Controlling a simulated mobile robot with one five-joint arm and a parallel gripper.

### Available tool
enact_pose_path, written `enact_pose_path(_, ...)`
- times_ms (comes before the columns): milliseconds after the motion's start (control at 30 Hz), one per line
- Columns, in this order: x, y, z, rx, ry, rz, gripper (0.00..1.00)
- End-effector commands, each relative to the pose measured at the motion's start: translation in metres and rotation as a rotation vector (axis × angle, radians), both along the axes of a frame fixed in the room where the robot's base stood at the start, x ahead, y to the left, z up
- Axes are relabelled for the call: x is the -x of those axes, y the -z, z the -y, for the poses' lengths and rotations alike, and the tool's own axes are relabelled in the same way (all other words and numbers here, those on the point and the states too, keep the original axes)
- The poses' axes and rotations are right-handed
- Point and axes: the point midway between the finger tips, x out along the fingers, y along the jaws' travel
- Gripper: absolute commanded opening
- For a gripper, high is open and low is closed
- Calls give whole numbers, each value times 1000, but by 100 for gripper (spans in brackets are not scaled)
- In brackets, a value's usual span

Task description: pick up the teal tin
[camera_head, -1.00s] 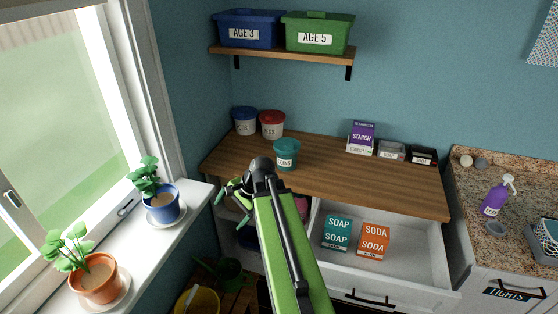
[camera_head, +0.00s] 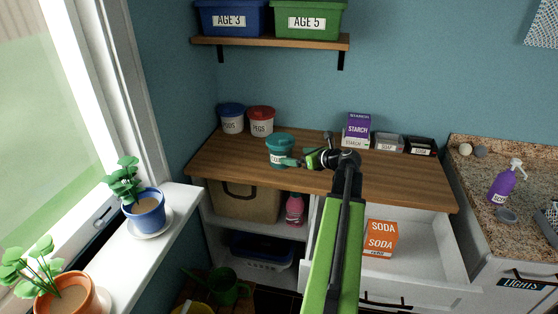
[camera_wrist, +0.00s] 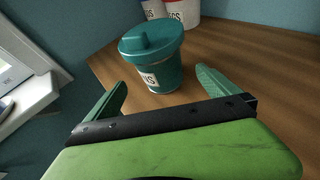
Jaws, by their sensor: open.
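The teal tin (camera_head: 279,148) stands upright on the wooden counter (camera_head: 400,180), with a teal lid and a white label. In the wrist view the tin (camera_wrist: 152,58) is just ahead of my gripper (camera_wrist: 162,92), roughly centred between the two green fingers. My gripper (camera_head: 298,161) is open and empty. In the head view it is at the tin's right side, and one finger overlaps the tin's lower right. I cannot tell whether that finger touches it.
A blue-lidded tub (camera_head: 232,118) and a red-lidded tub (camera_head: 261,122) stand behind the tin. A purple starch box (camera_head: 357,128) is at the back right. Below is an open drawer with an orange soda box (camera_head: 381,238). The counter right of my gripper is clear.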

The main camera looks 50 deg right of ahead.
Motion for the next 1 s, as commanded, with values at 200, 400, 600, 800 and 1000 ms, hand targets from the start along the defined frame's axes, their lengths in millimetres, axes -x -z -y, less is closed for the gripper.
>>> enact_pose_path(200,-42,20,3,2,-1,-1,100)
enact_pose_path(400,-49,21,3,1,0,-1,100)
enact_pose_path(600,-65,31,3,3,-1,-1,100)
enact_pose_path(800,-95,43,4,2,-1,0,100)
enact_pose_path(1000,-96,42,4,2,1,-1,100)
